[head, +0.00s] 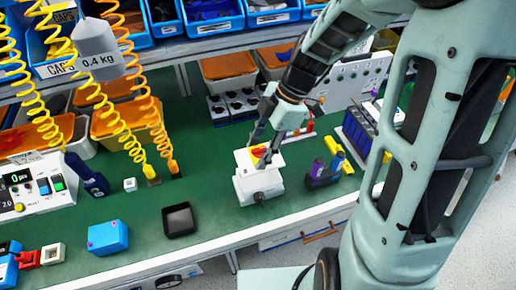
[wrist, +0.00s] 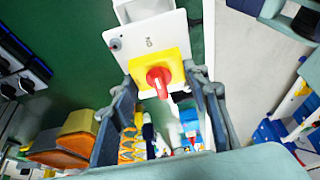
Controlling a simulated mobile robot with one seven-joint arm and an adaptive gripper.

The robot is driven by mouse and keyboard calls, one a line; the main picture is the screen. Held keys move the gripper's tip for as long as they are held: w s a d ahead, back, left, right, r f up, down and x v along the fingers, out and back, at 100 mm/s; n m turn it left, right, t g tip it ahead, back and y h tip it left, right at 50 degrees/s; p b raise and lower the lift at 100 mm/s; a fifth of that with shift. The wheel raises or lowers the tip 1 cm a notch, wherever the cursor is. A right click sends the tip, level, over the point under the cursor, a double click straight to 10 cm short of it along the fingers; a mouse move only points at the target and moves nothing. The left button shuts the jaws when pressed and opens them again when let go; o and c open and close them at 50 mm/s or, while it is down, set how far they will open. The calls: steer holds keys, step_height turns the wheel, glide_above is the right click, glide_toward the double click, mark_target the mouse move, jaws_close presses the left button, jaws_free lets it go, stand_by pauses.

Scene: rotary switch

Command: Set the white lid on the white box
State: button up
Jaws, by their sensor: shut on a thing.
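The white lid (head: 243,160) carries a yellow square with a red knob. It shows close up in the wrist view (wrist: 150,43), with the red knob (wrist: 158,80) facing the camera. The white box (head: 259,187) stands on the green bench directly below the lid in the head view. Part of a white body, probably the box, shows beyond the lid in the wrist view (wrist: 138,9). I cannot tell whether lid and box touch.
A black tray (head: 179,220) and a blue box (head: 107,238) lie to the left on the green bench (head: 215,225). Coiled yellow and orange cords hang at the left. Bins line the back.

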steer(key=shift+f+b, duration=0.1)
steer(key=shift+b, duration=0.3)
step_height(320, 180, down, 6)
steer(key=b, duration=0.5)
steer(key=shift+f+b, duration=0.15)
steer(key=shift+b, duration=0.7)
stand_by(0.6)
steer(key=shift+f+b, duration=0.35)
steer(key=shift+b, duration=0.05)
steer(key=shift+f, duration=0.15)
steer(key=o, duration=1.3)
steer(key=v, duration=1.2)
